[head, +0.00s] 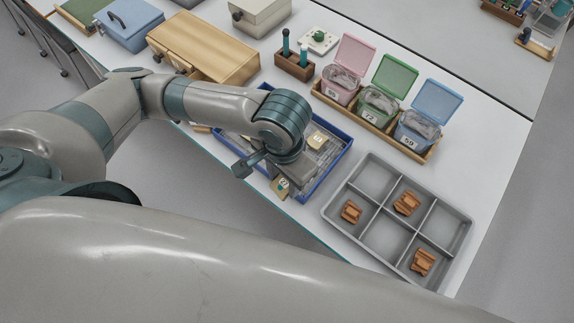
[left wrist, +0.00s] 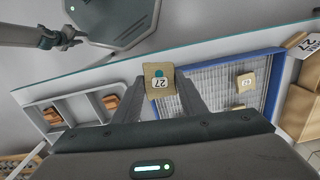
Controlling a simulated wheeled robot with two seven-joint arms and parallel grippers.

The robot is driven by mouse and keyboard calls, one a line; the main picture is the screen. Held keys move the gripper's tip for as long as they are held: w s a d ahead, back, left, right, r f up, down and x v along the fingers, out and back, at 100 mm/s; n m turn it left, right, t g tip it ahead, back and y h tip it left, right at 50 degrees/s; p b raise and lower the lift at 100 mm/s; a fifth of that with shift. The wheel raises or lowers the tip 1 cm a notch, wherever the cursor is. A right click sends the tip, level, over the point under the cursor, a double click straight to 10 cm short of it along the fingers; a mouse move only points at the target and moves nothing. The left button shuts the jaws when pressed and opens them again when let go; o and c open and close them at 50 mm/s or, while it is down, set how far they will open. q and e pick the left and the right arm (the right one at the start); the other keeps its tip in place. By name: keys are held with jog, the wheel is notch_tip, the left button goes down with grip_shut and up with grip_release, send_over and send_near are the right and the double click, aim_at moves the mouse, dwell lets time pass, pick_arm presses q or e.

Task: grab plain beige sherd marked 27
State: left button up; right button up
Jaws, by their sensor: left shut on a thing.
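The beige sherd marked 27 (head: 282,187), with a teal dot on it, is held by my left gripper (head: 272,172) at the front edge of the blue tray. In the left wrist view the sherd (left wrist: 159,77) sits between the two fingertips of the left gripper (left wrist: 161,88), which is shut on it. The number and dot face that camera. In the head view the arm hides much of the gripper.
The blue-rimmed tray (head: 336,163) holds another beige sherd (head: 317,140). A grey compartment tray (head: 335,208) with orange-brown pieces (head: 406,203) stands to its right. Pink, green and blue lidded bins (head: 379,105) stand behind. A wooden box (head: 205,45) is at the back left.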

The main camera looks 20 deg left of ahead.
pick_arm(q)
jog(key=shift+s+d+r, duration=0.1)
jog(key=shift+s+r, duration=0.2)
jog(key=shift+s, duration=0.2)
jog(key=shift+s+d+r, duration=0.1)
jog(key=shift+s+r, duration=0.15)
jog(key=shift+s, duration=0.2)
